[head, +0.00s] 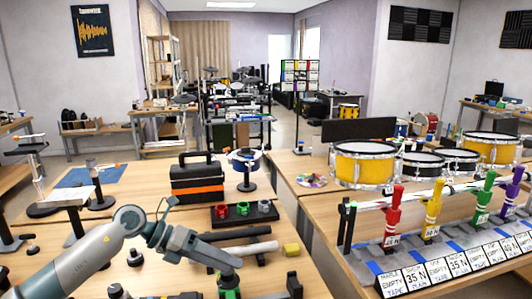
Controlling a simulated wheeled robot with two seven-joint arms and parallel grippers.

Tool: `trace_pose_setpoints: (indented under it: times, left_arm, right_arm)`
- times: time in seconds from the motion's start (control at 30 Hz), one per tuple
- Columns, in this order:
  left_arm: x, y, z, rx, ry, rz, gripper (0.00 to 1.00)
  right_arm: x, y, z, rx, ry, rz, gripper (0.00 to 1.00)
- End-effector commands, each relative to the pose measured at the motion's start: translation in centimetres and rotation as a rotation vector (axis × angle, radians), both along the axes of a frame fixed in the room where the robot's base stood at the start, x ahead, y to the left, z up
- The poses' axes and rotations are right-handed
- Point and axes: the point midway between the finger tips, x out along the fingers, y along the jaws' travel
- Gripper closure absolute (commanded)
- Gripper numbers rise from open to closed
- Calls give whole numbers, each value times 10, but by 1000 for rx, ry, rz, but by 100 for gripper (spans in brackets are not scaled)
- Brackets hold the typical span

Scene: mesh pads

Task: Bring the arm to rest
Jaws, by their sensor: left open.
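My left arm (85,250) comes in from the lower left over the near wooden table. My right arm and right gripper are not in view.
A black-and-orange toolbox (197,180) stands behind the arm. A black tray (243,217) with coloured rings, a dark rod and a yellow-ended pale tube (243,250) lie close by. Drums (362,163) and a labelled rack of coloured tools (432,212) stand right.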

Motion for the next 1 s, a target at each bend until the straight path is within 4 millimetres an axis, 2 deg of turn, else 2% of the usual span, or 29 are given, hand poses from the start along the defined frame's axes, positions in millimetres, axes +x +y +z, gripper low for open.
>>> trace_pose_setpoints:
  times: [0.03,0.1,0.2,0.3,0.37,0.5,0.57,0.67,0.77,0.87,1.0]
  left_arm:
    - [-10,-23,2,-107,12,7,49]
    - [-18,-49,14,-261,28,36,49]
    - [-28,-73,35,-477,64,99,49]
    - [-32,-83,53,-681,117,188,49]
    - [-33,-83,63,-799,157,253,49]
    - [-29,-66,74,-1049,265,440,49]
    - [-26,-53,73,-1145,318,533,49]
    - [-21,-27,60,-1284,416,704,49]
    - [-21,3,36,-1398,524,895,49]
    - [-26,35,0,-1483,640,1102,49]
    - [-51,74,-64,-1546,813,1409,49]
  right_arm:
    - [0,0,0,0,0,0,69]
    - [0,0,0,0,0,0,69]
    - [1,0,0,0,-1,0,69]
    - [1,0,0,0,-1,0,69]
    - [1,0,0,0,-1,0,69]
    - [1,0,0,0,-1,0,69]
    - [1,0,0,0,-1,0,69]
    - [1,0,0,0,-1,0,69]
    - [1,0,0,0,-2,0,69]
    - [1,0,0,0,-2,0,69]
    - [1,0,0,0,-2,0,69]
